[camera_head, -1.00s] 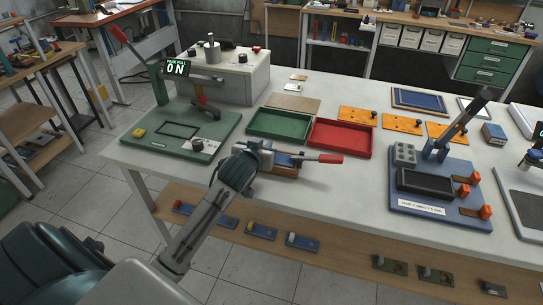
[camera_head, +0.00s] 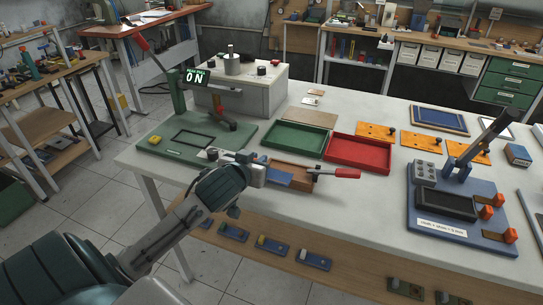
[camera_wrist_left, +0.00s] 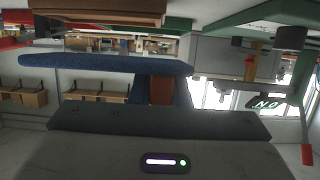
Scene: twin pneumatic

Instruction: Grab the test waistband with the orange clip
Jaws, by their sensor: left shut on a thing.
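My left gripper (camera_head: 262,175) is shut at the near edge of the white bench. In the left wrist view the strip (camera_wrist_left: 105,65) lies across the picture, close to the camera. A reddish-brown piece (camera_wrist_left: 162,91) shows between darker blue sides below it; I cannot tell whether it is the orange clip. The gripper hides the strip's other end. Orange parts (camera_head: 492,200) sit on the blue lever fixture (camera_head: 463,233) at the right. My right gripper is not in view.
A wooden block (camera_head: 291,167) and a red-handled lever (camera_head: 347,173) are right beside the left gripper. Green tray (camera_head: 295,137) and red tray (camera_head: 358,154) lie behind. A green press stand (camera_head: 170,150) is at the left.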

